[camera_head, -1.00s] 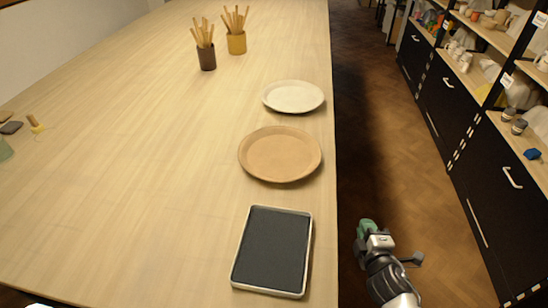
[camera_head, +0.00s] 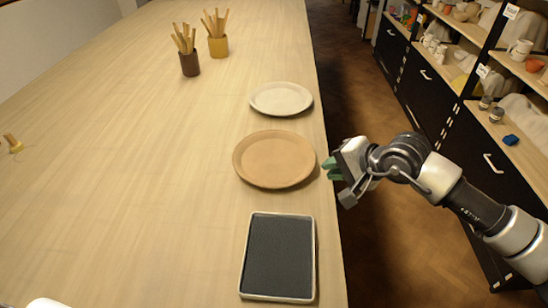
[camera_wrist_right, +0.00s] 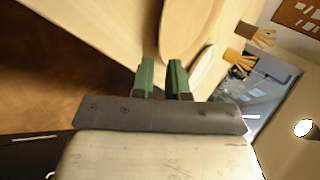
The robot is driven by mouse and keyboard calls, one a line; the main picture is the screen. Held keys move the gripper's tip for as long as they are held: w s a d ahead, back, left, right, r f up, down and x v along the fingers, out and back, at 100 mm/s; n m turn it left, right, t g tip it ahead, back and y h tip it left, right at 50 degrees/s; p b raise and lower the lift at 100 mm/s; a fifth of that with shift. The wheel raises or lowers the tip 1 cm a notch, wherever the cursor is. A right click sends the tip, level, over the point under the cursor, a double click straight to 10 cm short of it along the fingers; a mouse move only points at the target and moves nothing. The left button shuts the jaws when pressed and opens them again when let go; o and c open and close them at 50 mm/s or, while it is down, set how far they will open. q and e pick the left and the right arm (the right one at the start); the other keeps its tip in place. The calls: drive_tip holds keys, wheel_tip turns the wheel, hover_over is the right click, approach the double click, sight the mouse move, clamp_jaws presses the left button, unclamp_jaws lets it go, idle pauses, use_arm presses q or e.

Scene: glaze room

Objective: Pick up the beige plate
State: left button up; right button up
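A round tan-beige plate (camera_head: 274,158) lies flat on the table near its right edge. A paler cream plate (camera_head: 281,98) lies just beyond it. My right gripper (camera_head: 331,168) is at the table's right edge, just right of the tan-beige plate, with its green fingers pointing at the rim. In the right wrist view the two fingers (camera_wrist_right: 161,66) stand apart with nothing held between them. The tan-beige plate (camera_wrist_right: 188,22) shows just ahead of the fingertips there; I cannot tell whether they touch it. My left gripper is not in view.
A dark tray with a pale rim (camera_head: 279,258) lies nearer on the table. A brown cup (camera_head: 189,64) and a yellow cup (camera_head: 218,46) hold wooden tools at the back. Shelves and black cabinets (camera_head: 425,85) stand across the aisle. The table's left side is mostly clear.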

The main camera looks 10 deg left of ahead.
sight(309, 172)
drive_tip(key=shift+x, duration=0.9)
drive_tip(key=shift+a+f+p, duration=0.1)
drive_tip(key=shift+a+p, duration=0.2)
drive_tip(key=shift+p, duration=0.05)
drive_tip(key=p+x, duration=0.1)
drive_tip(key=x, duration=0.2)
drive_tip(key=shift+a+f, duration=0.2)
drive_tip(key=shift+a, duration=0.15)
drive_tip(key=shift+w+a+f, duration=0.2)
drive_tip(key=shift+a+f, duration=0.1)
drive_tip(key=shift+f, duration=0.1)
drive_tip(key=shift+d, duration=0.1)
clamp_jaws()
drive_tip(key=shift+r, duration=0.1)
